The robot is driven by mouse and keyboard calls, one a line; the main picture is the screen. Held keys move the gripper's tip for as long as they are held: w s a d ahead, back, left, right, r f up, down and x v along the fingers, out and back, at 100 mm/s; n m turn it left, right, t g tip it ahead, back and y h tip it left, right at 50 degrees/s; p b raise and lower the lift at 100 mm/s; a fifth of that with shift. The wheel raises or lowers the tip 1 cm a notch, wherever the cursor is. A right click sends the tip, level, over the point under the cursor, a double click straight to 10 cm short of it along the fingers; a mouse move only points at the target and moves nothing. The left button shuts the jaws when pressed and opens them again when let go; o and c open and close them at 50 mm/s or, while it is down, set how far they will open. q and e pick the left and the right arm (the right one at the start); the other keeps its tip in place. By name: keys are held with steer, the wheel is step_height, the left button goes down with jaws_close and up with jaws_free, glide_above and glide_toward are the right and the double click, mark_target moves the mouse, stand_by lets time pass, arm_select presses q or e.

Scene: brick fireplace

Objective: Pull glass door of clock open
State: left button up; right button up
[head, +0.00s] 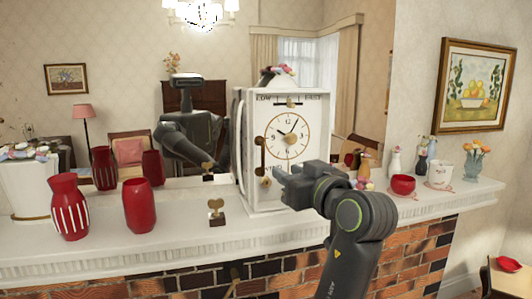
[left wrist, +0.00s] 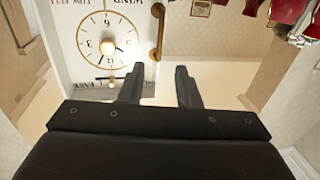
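The white clock (head: 291,110) stands on the mantel, with a round dial and a brown curved handle (head: 262,156) at the left edge of its front. I cannot tell whether its glass door is fully closed. My left gripper (head: 279,185) is in front of the clock's lower part, just below and right of the handle. In the left wrist view the picture is upside down. There the gripper (left wrist: 160,72) has its fingers apart with nothing between them, and the handle (left wrist: 158,30) lies beyond the fingertips, apart from them. My right gripper is not in view.
A gold key on a small block (head: 216,213) stands left of the clock. Red vases (head: 138,205) stand further left. A red bowl (head: 403,185), a white cup (head: 440,175) and a flower vase (head: 475,165) stand right. A mirror behind reflects the room.

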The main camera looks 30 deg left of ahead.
mark_target(264, 159)
arm_select(q)
steer(key=p+x, duration=0.4)
steer(key=x, duration=0.5)
steer(key=shift+w+a, duration=0.15)
steer(key=shift+a, duration=0.15)
steer(key=shift+w+a+p, duration=0.25)
steer(key=shift+a+p, duration=0.05)
steer(key=shift+a, duration=0.15)
steer(key=shift+f, duration=0.1)
steer(key=shift+c, duration=0.4)
jaws_close()
